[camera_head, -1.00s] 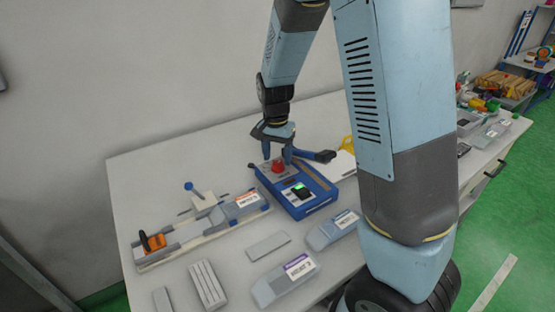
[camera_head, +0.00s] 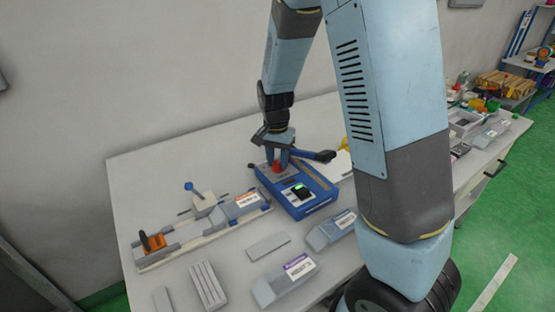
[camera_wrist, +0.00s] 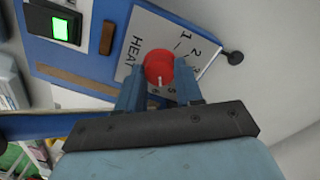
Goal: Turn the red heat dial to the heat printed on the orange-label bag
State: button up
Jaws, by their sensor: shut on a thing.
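The red heat dial (camera_wrist: 159,66) sits on a pale plate marked HEAT with printed numbers, on the blue machine (camera_head: 312,205). In the wrist view its white pointer mark faces the lower edge, toward my gripper; the number there is partly hidden. My gripper (camera_wrist: 159,84) points down over the dial with a finger on each side, shut on it; it also shows in the head view (camera_head: 278,167).
A purple-label bag (camera_head: 287,279) and a blue-label bag (camera_head: 334,229) lie in front of the machine. A blue lever with a black grip (camera_head: 322,156) sticks out right beside my gripper. A green-lit display (camera_wrist: 61,29) is on the machine.

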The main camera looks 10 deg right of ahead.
aim_at(276, 163)
jog(key=shift+c, duration=1)
jog(key=shift+n, duration=1.7)
jog(key=o, duration=1)
jog(key=shift+o, duration=0.2)
notch_tip(276, 163, up, 14)
jog(key=shift+w+a, duration=0.15)
jog(key=shift+a, duration=0.1)
jog(key=shift+f, duration=0.15)
